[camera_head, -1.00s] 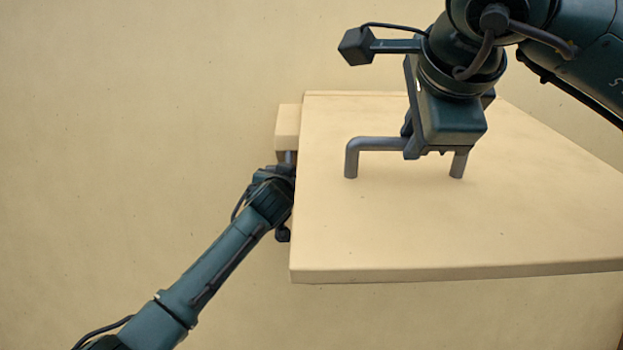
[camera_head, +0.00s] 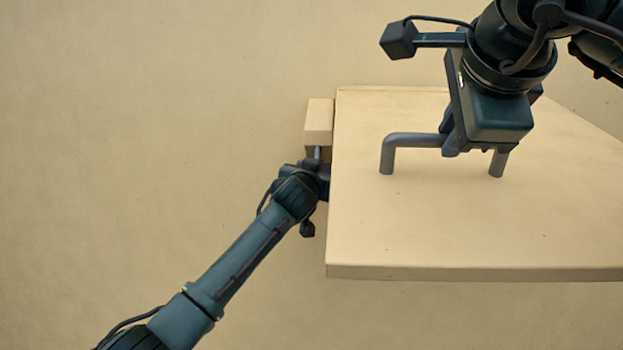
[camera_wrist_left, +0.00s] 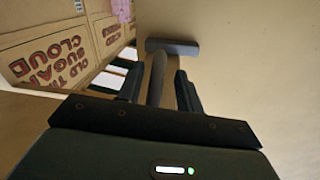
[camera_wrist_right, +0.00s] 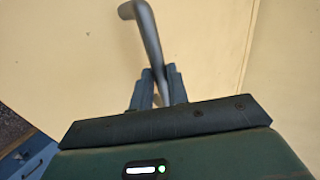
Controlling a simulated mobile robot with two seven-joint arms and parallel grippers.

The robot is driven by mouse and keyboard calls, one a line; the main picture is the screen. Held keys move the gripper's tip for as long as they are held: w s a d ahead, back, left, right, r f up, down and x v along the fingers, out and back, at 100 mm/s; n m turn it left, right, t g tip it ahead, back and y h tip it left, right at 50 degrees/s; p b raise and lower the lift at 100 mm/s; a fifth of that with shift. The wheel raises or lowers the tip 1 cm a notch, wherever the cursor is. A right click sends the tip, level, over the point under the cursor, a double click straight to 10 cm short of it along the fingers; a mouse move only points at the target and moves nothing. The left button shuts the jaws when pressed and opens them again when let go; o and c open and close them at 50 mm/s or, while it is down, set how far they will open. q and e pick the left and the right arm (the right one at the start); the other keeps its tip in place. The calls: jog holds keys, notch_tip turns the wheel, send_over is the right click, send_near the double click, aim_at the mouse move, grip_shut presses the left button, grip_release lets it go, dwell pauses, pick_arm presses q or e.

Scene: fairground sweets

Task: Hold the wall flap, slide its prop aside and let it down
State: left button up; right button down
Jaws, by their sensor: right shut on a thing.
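The wall flap (camera_head: 470,220) is a beige board, raised and standing out from the wall. Its grey bar handle (camera_head: 410,140) is on the upper face. My right gripper (camera_head: 455,147) is shut on this handle; the right wrist view shows the fingers closed around the bar (camera_wrist_right: 146,30). My left gripper (camera_head: 321,178) is at the flap's left edge. In the left wrist view its fingers stand apart on both sides of a grey rod (camera_wrist_left: 158,72) with a crosspiece (camera_wrist_left: 172,47), apparently part of the prop. Its far end is partly hidden.
A beige block (camera_head: 319,121) sits on the wall beside the flap's left edge. The plain wall (camera_head: 150,120) is clear to the left. In the left wrist view, cardboard boxes (camera_wrist_left: 60,62) with red lettering stand to the left.

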pick_arm(q)
jog(key=s+a, duration=0.1)
jog(key=s, duration=1)
jog(key=shift+s+a, duration=0.2)
jog(key=shift+s, duration=0.2)
pick_arm(e)
jog(key=shift+r, duration=0.15)
